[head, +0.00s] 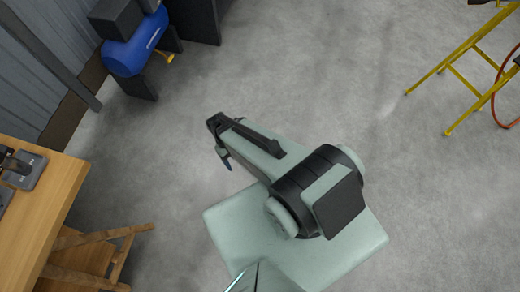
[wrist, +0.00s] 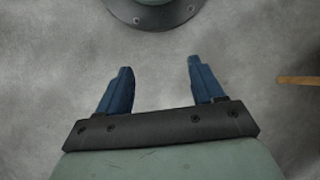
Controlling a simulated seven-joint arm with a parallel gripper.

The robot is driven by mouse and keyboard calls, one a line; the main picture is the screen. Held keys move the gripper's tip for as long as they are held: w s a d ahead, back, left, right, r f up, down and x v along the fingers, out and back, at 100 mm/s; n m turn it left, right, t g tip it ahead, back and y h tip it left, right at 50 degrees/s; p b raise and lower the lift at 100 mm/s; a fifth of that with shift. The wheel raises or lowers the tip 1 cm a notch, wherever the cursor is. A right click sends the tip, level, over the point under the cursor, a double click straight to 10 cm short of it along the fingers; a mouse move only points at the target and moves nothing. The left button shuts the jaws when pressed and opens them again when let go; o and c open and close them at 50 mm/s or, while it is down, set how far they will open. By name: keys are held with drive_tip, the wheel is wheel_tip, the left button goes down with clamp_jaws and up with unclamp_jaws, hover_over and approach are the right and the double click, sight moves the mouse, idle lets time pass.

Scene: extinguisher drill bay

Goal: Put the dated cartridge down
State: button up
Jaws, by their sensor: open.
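My gripper (wrist: 160,68) is open in the wrist view. Its two blue fingers stand well apart, with only bare grey floor between them. In the head view, my gripper (head: 227,163) hangs over the open floor, right of the wooden table, with one blue finger showing. I cannot make out a dated cartridge in either view. A dark grey device (head: 25,170) lies on the table at the left edge of the head view, cut off by the frame, with a black part on it. I cannot tell what it is.
The wooden table (head: 70,180) with slanted wooden legs stands at the left. A blue tank (head: 135,44) stands by the corrugated wall (head: 30,70) at upper left. A yellow metal frame (head: 465,75) and a reddish hose are at upper right. The middle floor is clear.

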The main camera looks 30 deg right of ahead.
drive_tip(key=s+d+f+m+g, duration=0.1)
drive_tip(key=s+d, duration=0.4)
drive_tip(key=s, duration=0.7)
drive_tip(key=shift+f+m+g+y, duration=0.3)
drive_tip(key=shift+f+m, duration=0.4)
drive_tip(key=shift+f, duration=0.25)
